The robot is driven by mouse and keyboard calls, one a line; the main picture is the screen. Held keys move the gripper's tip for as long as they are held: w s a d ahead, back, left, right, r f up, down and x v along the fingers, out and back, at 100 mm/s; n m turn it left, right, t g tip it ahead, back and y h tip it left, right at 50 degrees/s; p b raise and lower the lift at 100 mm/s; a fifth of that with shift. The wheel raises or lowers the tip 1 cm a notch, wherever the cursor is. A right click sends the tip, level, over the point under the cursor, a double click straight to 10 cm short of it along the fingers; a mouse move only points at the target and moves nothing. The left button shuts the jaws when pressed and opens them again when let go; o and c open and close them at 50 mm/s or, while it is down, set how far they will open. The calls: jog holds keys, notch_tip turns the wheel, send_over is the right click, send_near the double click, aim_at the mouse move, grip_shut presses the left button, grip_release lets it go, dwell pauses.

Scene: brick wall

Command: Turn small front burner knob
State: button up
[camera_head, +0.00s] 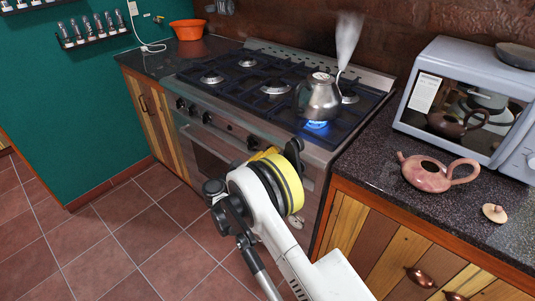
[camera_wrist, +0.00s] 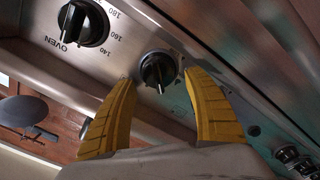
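A small black knob (camera_wrist: 158,70) on the steel stove panel sits between my fingertips in the wrist view. I cannot confirm from its markings which burner it serves. My gripper (camera_wrist: 157,80) is open, with its yellow fingers on either side of the knob and small gaps seeming to remain. In the head view my gripper (camera_head: 264,154) is at the front panel of the stove (camera_head: 232,125), and my arm hides part of that panel. A metal kettle (camera_head: 318,100) stands on a front burner with a blue flame (camera_head: 317,125) under it, and steam rises from its spout.
A larger black oven knob (camera_wrist: 82,22) with numbers is beside the small knob. More knobs (camera_wrist: 295,160) show at the lower right of the wrist view. A counter (camera_head: 375,180) right of the stove bears a teapot (camera_head: 430,180) and a microwave (camera_head: 460,80).

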jog(key=c, duration=1.2)
jog(key=shift+m, duration=0.3)
jog(key=shift+c, duration=0.2)
jog(key=m, duration=0.4)
jog(key=shift+s+d+r, duration=0.15)
jog(key=shift+d, duration=0.05)
jog(key=shift+s+d+m, duration=0.1)
jog(key=shift+m, duration=0.95)
jog(key=shift+s+d+m, duration=0.1)
jog(key=shift+m, duration=0.95)
jog(key=o, duration=1.3)
jog(key=shift+w, duration=0.1)
